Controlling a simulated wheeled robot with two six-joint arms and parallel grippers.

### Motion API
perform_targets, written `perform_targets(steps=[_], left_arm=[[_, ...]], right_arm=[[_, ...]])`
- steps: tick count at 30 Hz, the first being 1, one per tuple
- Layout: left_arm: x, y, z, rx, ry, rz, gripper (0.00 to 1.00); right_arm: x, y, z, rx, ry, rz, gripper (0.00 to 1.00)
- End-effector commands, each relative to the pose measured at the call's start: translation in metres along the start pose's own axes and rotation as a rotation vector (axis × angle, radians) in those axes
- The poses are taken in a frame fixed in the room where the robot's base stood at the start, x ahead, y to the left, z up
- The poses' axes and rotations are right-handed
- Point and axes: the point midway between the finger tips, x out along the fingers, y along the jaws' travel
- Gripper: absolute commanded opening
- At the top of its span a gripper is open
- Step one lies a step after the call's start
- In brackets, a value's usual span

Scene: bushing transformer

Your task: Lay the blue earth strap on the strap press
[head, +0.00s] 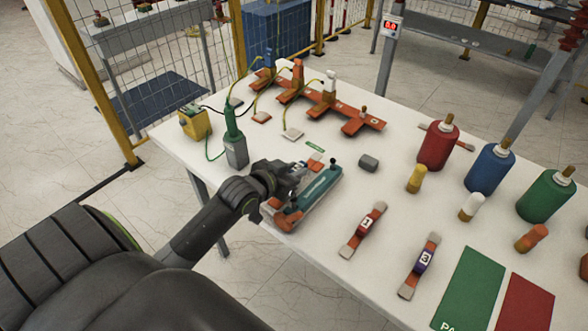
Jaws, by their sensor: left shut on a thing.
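The strap press (318,190) is a teal bar with dark knobs on a pale base with orange end parts, near the table's left front edge. My left gripper (299,172) is over its left side and shut on a strap, seemingly the blue earth strap (294,166), with a pale label. The gripper hides most of that strap, so I cannot tell whether it touches the press. A red strap marked 1 (366,223) and a purple strap marked 3 (425,258) lie to the right. My right gripper is not in view.
Red (438,146), blue (489,167) and green (546,195) bushings stand at right with small coloured pieces before them. An orange rail assembly (318,97) with green cables lies behind. Green (467,288) and red (524,303) mats lie at front right.

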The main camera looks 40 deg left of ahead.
Motion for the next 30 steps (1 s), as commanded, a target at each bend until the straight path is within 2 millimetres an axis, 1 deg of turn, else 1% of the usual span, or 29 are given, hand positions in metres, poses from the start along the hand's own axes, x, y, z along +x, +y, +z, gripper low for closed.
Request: perform_targets(steps=[17,30], left_arm=[[0.0,0.0,0.0,0.0,0.001,0.0,0.0],[0.005,0.0,0.012,0.0,0.001,0.0,0.0]], right_arm=[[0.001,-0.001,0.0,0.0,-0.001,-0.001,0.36],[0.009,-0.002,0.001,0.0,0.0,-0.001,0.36]])
